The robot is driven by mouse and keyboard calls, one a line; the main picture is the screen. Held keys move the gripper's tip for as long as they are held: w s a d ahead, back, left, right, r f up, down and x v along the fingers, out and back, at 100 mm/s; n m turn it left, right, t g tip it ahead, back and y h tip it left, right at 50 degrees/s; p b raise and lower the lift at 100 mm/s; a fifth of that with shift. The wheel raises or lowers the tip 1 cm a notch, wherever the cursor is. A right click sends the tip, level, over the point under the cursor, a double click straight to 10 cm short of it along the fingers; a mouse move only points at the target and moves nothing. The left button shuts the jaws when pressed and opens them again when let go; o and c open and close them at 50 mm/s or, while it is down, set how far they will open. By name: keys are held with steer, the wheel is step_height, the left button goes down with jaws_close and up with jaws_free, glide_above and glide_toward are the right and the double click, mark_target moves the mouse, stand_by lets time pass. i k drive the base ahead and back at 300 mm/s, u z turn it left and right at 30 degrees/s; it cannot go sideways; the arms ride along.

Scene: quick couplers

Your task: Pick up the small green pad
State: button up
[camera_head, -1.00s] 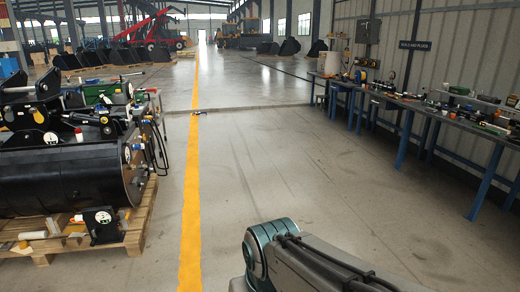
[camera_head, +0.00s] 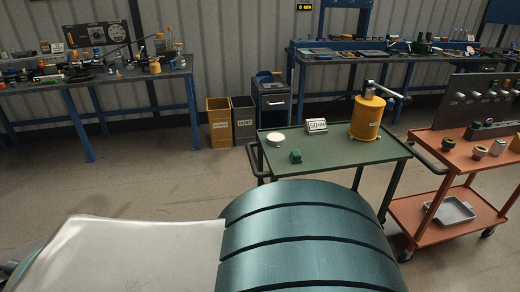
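A small green block-like item (camera_head: 296,156), which looks like the green pad, sits on the top of the green cart (camera_head: 330,155) near its left front. It is small and its details are hard to make out. My arm fills the bottom of the view in front of the cart. My gripper does not show in the view.
On the green cart are a pale round dish (camera_head: 276,139), a small sign (camera_head: 316,126) and a yellow cylinder (camera_head: 367,117) with a lever. An orange cart (camera_head: 470,150) stands at the right. Bins (camera_head: 220,122) and blue-legged workbenches (camera_head: 95,83) line the wall. Floor is clear at left.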

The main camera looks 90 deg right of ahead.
mark_target(296, 157)
steer(key=z, duration=3.7)
steer(key=i, duration=1.65)
